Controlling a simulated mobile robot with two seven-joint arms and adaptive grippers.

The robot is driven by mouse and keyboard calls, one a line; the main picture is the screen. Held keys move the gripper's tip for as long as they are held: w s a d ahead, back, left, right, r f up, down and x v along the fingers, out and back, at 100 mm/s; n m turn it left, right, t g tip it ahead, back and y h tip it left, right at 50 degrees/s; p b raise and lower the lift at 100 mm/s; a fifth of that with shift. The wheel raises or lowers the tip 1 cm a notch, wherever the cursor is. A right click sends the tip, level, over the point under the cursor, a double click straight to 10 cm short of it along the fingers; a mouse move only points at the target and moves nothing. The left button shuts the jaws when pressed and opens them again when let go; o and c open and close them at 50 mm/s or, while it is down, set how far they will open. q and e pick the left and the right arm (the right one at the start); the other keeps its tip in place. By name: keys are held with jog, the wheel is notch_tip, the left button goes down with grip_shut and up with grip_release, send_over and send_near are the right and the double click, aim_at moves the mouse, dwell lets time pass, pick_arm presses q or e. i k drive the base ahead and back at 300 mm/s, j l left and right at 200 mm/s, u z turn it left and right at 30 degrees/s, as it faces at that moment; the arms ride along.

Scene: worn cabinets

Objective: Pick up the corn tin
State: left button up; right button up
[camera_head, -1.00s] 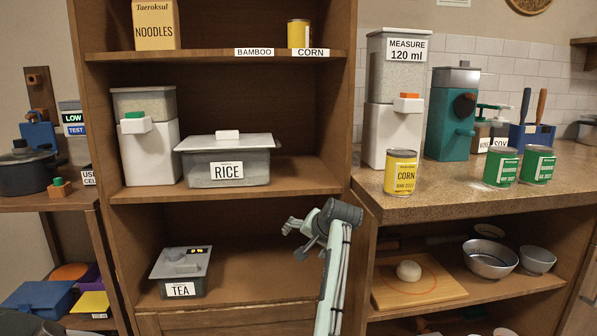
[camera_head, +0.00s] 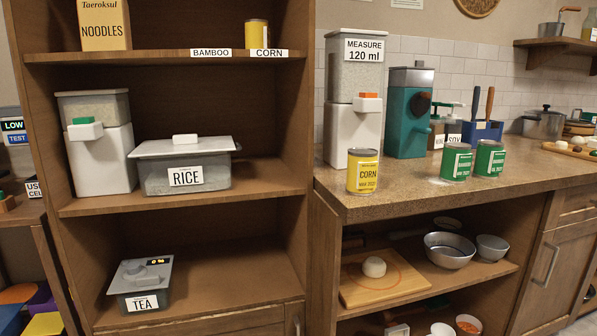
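A yellow corn tin (camera_head: 363,172) with a dark-lettered CORN label stands upright at the left front of the stone-look counter (camera_head: 420,185), near its front edge. Another yellow tin (camera_head: 257,34) stands on the upper cabinet shelf, behind the CORN shelf label (camera_head: 269,54). Its own lettering is too small to read. Neither of my grippers shows in the head view, and nothing touches either yellow tin.
A white dispenser (camera_head: 352,135) stands just behind the counter tin, with a teal grinder (camera_head: 408,115) beside it. Green tins (camera_head: 456,162) stand to the right. The counter between them and the corn tin is clear.

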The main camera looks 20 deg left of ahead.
aim_at(362, 162)
jog(key=i+l+u, duration=0.1)
jog(key=u, duration=0.35)
jog(key=l+u, duration=0.4)
jog(key=i+l+u, duration=0.1)
jog(key=u, duration=0.35)
jog(key=l+u, duration=0.2)
jog(key=l, duration=0.4)
jog(key=k+l+u, duration=0.25)
jog(key=l, duration=0.35)
jog(key=i, duration=0.1)
